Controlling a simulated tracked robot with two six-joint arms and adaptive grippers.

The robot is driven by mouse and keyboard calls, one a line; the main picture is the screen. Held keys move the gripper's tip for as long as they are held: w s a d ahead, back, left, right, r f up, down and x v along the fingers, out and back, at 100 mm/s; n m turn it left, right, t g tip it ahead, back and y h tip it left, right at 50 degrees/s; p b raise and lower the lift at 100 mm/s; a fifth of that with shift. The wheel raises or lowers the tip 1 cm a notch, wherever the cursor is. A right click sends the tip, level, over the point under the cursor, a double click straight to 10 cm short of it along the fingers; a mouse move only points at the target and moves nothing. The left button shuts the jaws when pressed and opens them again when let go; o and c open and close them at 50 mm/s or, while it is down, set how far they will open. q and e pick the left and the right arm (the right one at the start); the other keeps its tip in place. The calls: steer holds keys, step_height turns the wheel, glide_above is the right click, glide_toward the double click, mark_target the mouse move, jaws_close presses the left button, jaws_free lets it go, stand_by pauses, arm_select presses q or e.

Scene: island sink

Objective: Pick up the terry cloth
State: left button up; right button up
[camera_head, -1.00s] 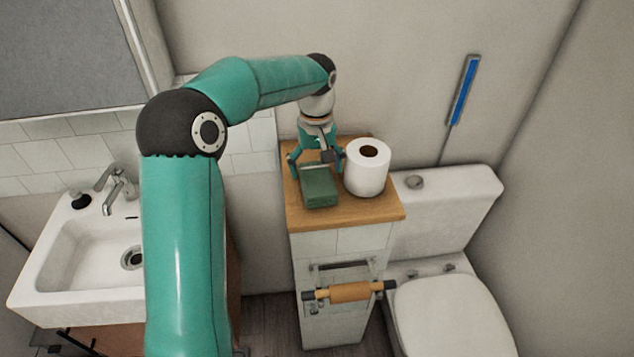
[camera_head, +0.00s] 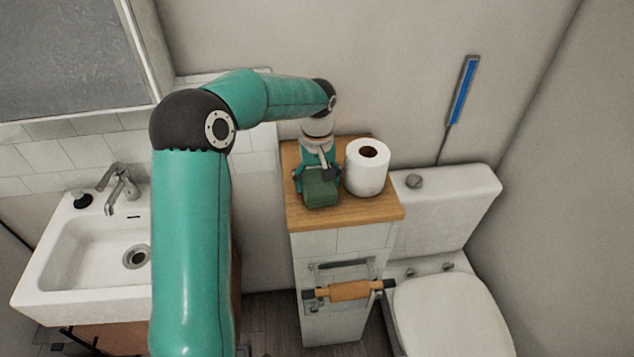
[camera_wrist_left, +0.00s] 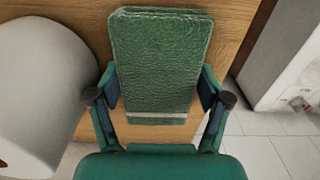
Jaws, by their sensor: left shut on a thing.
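The terry cloth (camera_head: 321,190) is a folded green block with a textured surface on the wooden top of the narrow cabinet. My left gripper (camera_head: 319,179) is over it from above, with a finger at each side. In the left wrist view, the cloth (camera_wrist_left: 160,60) lies between the two fingertips of my left gripper (camera_wrist_left: 159,92), which are shut on its long sides. A pale stripe crosses its near end. The cloth appears to be still at the wooden top. My right gripper is not in view.
A white toilet roll (camera_head: 367,168) stands close to the right of the cloth on the wooden top (camera_head: 355,217). The toilet (camera_head: 440,290) is to the right, the sink (camera_head: 85,250) to the left. A wooden roll holder (camera_head: 349,291) sticks out below.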

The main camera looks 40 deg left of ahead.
mark_target(317, 179)
arm_select(q)
steer(key=shift+r, duration=0.8)
step_height(317, 179, up, 18)
steer(key=p, duration=0.1)
steer(key=shift+r, duration=0.2)
